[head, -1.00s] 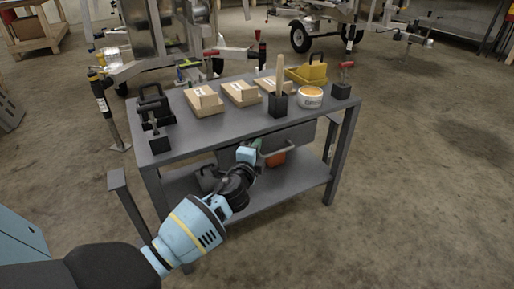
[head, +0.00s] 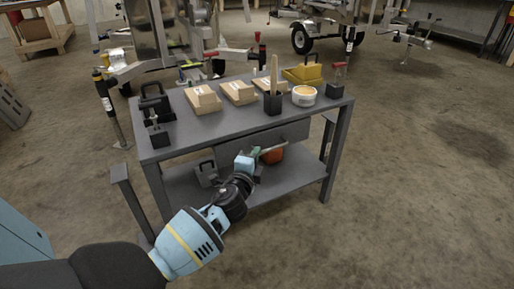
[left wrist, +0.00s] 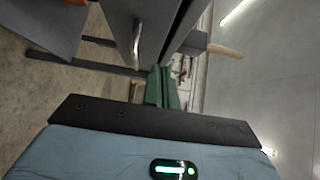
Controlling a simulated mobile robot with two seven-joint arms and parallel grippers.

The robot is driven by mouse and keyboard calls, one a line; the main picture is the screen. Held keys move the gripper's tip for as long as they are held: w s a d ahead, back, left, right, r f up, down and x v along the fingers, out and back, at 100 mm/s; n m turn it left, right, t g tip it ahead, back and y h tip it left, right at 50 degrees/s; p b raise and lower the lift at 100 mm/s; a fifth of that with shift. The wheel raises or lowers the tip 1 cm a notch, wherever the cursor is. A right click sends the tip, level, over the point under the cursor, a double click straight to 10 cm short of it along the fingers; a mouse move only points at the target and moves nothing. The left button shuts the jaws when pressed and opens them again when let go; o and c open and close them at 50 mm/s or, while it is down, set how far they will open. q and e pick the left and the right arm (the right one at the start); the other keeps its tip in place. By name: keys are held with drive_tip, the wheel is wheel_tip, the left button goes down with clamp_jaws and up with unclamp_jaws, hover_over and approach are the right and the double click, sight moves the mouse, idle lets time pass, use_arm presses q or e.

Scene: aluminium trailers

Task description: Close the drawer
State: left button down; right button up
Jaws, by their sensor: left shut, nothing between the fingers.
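The grey drawer (head: 292,134) hangs under the top of a grey workbench, with a light bar handle (head: 272,149) on its front. How far it stands out from the bench is hard to tell in the head view. The drawer front (left wrist: 118,28) and its handle (left wrist: 137,42) also show in the left wrist view. My left gripper (head: 256,152) is shut and empty, just in front of the drawer at the handle's left end. Its green fingers (left wrist: 162,88) point toward the bench; I cannot tell whether they touch the drawer. My right gripper is not in view.
The benchtop (head: 215,125) carries boxes, a black holder (head: 273,104), a white tub (head: 304,96) and a yellow bin (head: 302,75). Trailers stand behind. The floor to the right is clear.

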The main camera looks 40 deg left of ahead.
use_arm(q)
drive_tip(key=p+v, duration=0.1)
drive_tip(key=v, duration=0.6)
drive_tip(key=shift+s, duration=0.25)
